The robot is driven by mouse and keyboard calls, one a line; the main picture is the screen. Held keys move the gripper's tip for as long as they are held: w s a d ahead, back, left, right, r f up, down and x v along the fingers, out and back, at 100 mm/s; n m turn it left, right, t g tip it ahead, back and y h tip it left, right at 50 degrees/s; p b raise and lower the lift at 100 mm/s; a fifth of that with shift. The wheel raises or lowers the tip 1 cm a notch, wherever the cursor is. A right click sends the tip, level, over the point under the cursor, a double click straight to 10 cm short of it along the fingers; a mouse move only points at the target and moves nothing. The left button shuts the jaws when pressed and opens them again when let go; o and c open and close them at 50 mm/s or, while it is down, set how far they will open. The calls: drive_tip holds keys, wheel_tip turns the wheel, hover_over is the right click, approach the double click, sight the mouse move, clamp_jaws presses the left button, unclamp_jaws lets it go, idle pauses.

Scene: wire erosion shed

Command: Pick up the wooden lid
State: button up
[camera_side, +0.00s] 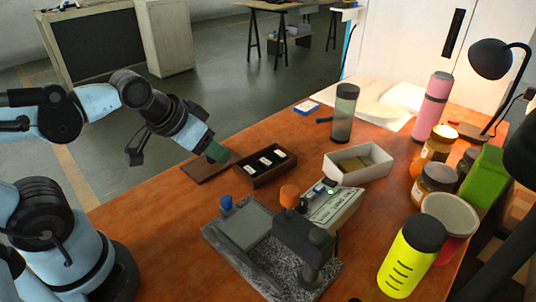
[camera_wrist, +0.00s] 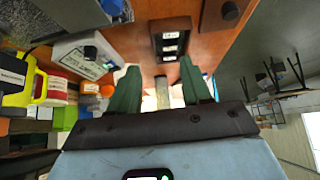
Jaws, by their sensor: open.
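The wooden lid (camera_side: 200,170) is a flat dark brown plate lying on the orange-brown table near its far left edge. In the wrist view the lid (camera_wrist: 214,16) shows at the top, right of centre, with a small dark knob on it. My gripper (camera_side: 216,153) is above the lid's right part in the side view and hides some of it. Its green fingers (camera_wrist: 158,66) stand apart with nothing held between them. A dark wooden box (camera_side: 266,165) with white-labelled pieces inside stands just right of the lid; it also shows in the wrist view (camera_wrist: 155,40).
A white open box (camera_side: 334,170), a grey bottle (camera_side: 343,118) and a granite-based device (camera_side: 262,268) stand farther right. A pink bottle (camera_side: 432,105), jars and a yellow bottle (camera_side: 410,257) crowd the right side. The table's front left is clear.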

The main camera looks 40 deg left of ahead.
drive_tip(key=shift+o, duration=0.2)
drive_tip(key=shift+o, duration=1)
drive_tip(key=w+a+f+m+g, duration=0.1)
drive_tip(key=w+a+m+g, duration=0.7)
drive_tip(key=a, duration=0.5)
drive_tip(key=shift+m+t, duration=0.4)
drive_tip(key=shift+m, duration=0.1)
wheel_tip(320, 180, down, 6)
drive_tip(key=shift+r, duration=0.1)
drive_tip(key=shift+a+f, duration=0.15)
drive_tip(key=shift+f, duration=1.2)
drive_tip(key=shift+a+f, duration=0.1)
drive_tip(key=shift+f, duration=1.25)
